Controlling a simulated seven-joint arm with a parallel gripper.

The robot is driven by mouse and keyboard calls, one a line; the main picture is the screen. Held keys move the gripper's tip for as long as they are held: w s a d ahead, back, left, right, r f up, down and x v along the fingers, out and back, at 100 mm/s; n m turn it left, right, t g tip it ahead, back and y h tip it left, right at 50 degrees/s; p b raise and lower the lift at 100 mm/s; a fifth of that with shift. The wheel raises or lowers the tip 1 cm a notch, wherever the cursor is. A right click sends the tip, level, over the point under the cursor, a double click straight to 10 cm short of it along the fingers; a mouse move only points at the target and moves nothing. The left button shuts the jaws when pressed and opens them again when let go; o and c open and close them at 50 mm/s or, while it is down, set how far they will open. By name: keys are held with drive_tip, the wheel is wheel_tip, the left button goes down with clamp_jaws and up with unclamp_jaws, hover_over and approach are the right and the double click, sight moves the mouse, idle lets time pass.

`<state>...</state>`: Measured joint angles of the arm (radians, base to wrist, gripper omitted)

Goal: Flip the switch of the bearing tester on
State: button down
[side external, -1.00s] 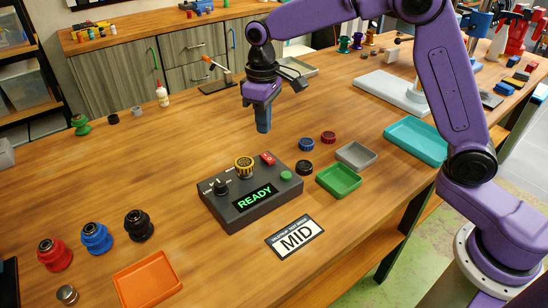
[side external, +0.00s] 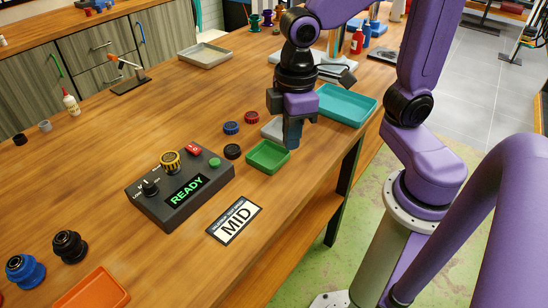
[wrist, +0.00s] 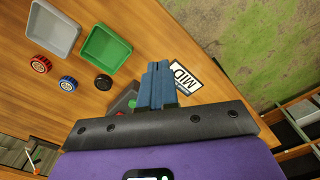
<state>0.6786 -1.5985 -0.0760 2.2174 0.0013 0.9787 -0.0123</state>
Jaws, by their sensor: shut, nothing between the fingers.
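The bearing tester (side external: 150,207) is a dark grey box on the wooden table, left of centre in the side view. Its display (side external: 186,190) reads READY in green. A red rocker switch (side external: 193,149) sits at its far edge, beside a yellow-ringed knob (side external: 170,160); a green button (side external: 215,162) and a black selector knob (side external: 150,187) are also on top. My gripper (side external: 292,144) is shut and empty, to the right of the tester near the green tray. In the wrist view, my fingers (wrist: 158,68) hide most of the tester (wrist: 122,104); the switch is not clear there.
A green tray (side external: 268,168), a grey tray (wrist: 52,52) and a teal tray (side external: 345,118) lie right of the tester. Red, blue and black caps (side external: 232,151) lie between. A MID card (side external: 234,221) lies in front. An orange tray (side external: 92,292) is at lower left.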

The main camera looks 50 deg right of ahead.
drive_tip(key=s+d+f+n, duration=0.2)
drive_tip(key=s+d, duration=0.4)
drive_tip(key=s, duration=0.3)
wheel_tip(320, 180, up, 8)
drive_tip(key=m, duration=3.1)
hover_over(196, 150)
drive_tip(key=shift+w+f, duration=0.1)
wheel_tip(196, 150, down, 14)
